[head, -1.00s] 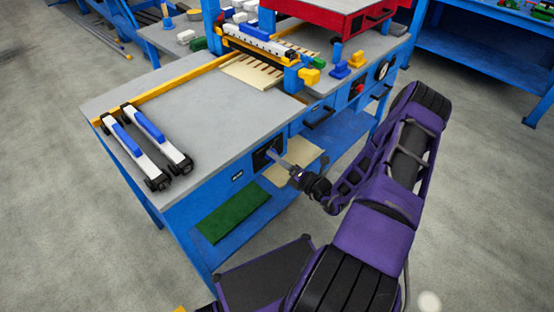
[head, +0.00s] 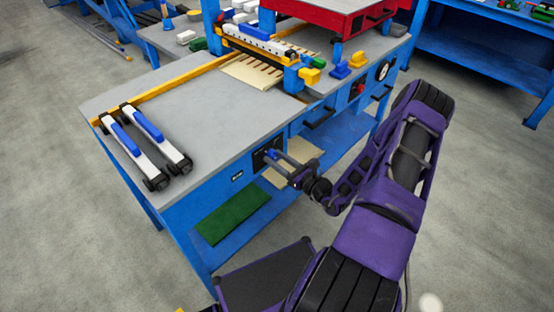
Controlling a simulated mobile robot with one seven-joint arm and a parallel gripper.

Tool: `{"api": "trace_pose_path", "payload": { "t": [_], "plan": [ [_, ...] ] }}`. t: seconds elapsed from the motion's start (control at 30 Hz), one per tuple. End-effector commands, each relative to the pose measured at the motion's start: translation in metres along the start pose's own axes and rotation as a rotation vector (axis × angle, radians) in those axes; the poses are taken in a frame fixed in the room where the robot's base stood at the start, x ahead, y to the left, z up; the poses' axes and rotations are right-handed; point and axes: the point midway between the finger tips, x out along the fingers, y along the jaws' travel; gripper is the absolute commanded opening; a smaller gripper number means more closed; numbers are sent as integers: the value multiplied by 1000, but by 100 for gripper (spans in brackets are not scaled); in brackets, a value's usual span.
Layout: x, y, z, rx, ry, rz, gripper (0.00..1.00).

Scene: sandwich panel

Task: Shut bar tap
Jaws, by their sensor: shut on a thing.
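The bar tap is a small blue handle (head: 272,154) on a black square plate (head: 259,160) set in the blue front face of the workbench. My gripper (head: 277,158) reaches in from the right, with its fingertips at the handle. It is shut on the blue handle, one finger on either side. The fingers hide part of the handle and plate, so the handle's exact angle is hard to tell.
Two white and blue bar tools (head: 152,145) lie on the grey bench top (head: 205,115). A lower shelf below the tap holds a green sheet (head: 232,216) and pale panels (head: 300,152). Another black handle (head: 320,117) juts from the bench front to the right.

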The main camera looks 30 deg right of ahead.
Motion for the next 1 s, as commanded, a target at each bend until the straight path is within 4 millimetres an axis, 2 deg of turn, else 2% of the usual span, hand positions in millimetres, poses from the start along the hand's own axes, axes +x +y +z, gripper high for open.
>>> {"api": "trace_pose_path", "payload": {
  "t": [0.3, 0.87, 0.9, 1.0],
  "plan": [
    [0, 0, -1, -133, 3, 1, 0],
    [-1, 0, -1, -165, 3, 0, 0],
    [-1, 0, -1, -165, 3, 0, 50],
    [-1, 0, -1, -165, 3, 0, 68]
  ]
}}
